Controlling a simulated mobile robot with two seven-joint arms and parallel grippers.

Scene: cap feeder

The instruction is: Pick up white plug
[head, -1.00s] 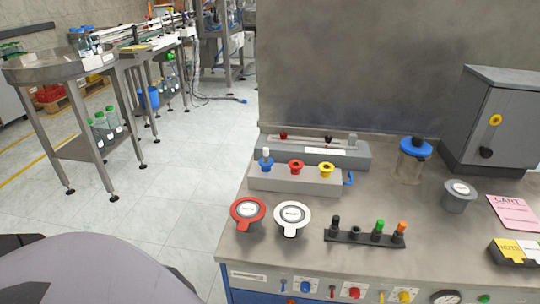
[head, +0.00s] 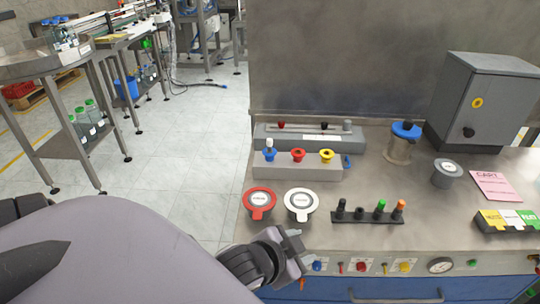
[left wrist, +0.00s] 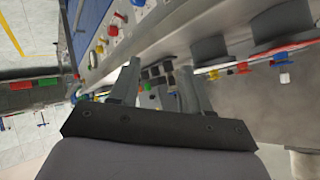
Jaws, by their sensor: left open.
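The white plug (head: 269,143) stands upright in the blue socket (head: 269,155) at the left end of a grey block (head: 297,173) on the bench. In the left wrist view the white plug (left wrist: 284,78) is small, at the right, beside the blue socket (left wrist: 282,57). My left gripper (head: 293,247) is at the bench's front edge, well in front of the plug and apart from it. In the left wrist view the left gripper (left wrist: 158,78) is open, with nothing visibly held between its fingers. My right gripper is not in view.
A red-rimmed cup (head: 260,201) and a white-rimmed cup (head: 299,201) stand between my left gripper and the block. A black rack (head: 368,215) with several plugs is to the right. Red (head: 298,155) and yellow (head: 327,156) sockets share the block.

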